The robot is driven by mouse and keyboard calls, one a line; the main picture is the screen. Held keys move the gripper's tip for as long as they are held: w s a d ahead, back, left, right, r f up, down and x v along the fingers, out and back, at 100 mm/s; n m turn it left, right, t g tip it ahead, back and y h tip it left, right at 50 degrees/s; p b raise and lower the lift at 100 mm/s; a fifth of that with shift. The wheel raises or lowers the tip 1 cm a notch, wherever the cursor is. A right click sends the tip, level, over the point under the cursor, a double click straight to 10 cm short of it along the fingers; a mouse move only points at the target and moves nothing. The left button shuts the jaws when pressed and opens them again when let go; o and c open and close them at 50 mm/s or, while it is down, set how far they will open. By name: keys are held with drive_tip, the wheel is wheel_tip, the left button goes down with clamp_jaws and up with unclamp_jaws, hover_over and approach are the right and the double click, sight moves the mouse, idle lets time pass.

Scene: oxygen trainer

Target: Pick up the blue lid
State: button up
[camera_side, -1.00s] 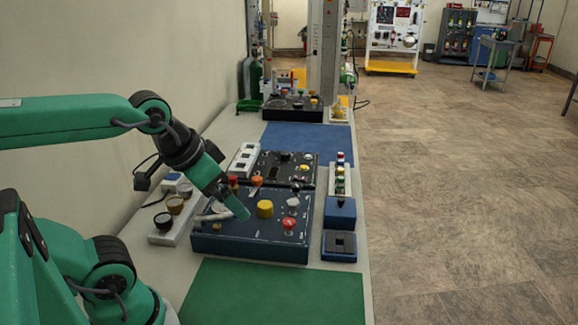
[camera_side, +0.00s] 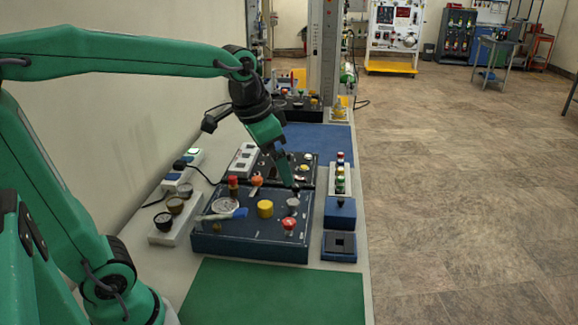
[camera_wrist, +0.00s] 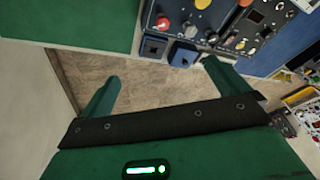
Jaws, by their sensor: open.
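The blue lid (camera_side: 340,212) appears to be the blue block with a small dark knob on top, right of the control panel in the side view. In the wrist view it also shows (camera_wrist: 183,54), beyond the fingertips and nearer the right finger. A blue box (camera_side: 339,253) with a dark recessed top stands just in front of it; the wrist view shows this box too (camera_wrist: 152,50). My gripper (camera_side: 294,188) is over the right rear part of the panel, left of and above the lid. In the wrist view its fingers (camera_wrist: 160,72) are apart with nothing between them.
The control panel (camera_side: 235,248) carries a yellow knob (camera_side: 265,209), a red button (camera_side: 289,223) and a gauge (camera_side: 225,206). A strip of coloured buttons (camera_side: 340,179) stands behind the lid. A green mat (camera_side: 275,292) in front is clear. The bench's right edge is close to the lid.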

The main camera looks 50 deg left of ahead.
drive_tip(key=w+f+m+g, duration=0.1)
drive_tip(key=w+f+m, duration=0.1)
drive_tip(key=w, duration=0.7)
drive_tip(key=m+g, duration=0.3)
drive_tip(key=m, duration=0.1)
hover_over(341, 207)
drive_tip(key=f, duration=1)
drive_tip(key=a+f, duration=0.1)
drive_tip(key=f, duration=0.5)
drive_tip(key=shift+w, duration=0.2)
drive_tip(key=shift+w+f, duration=0.15)
drive_tip(key=shift+f, duration=0.25)
drive_tip(key=shift+f, duration=1.3)
drive_tip(key=shift+d+f, duration=0.15)
drive_tip(key=shift+f, duration=2.4)
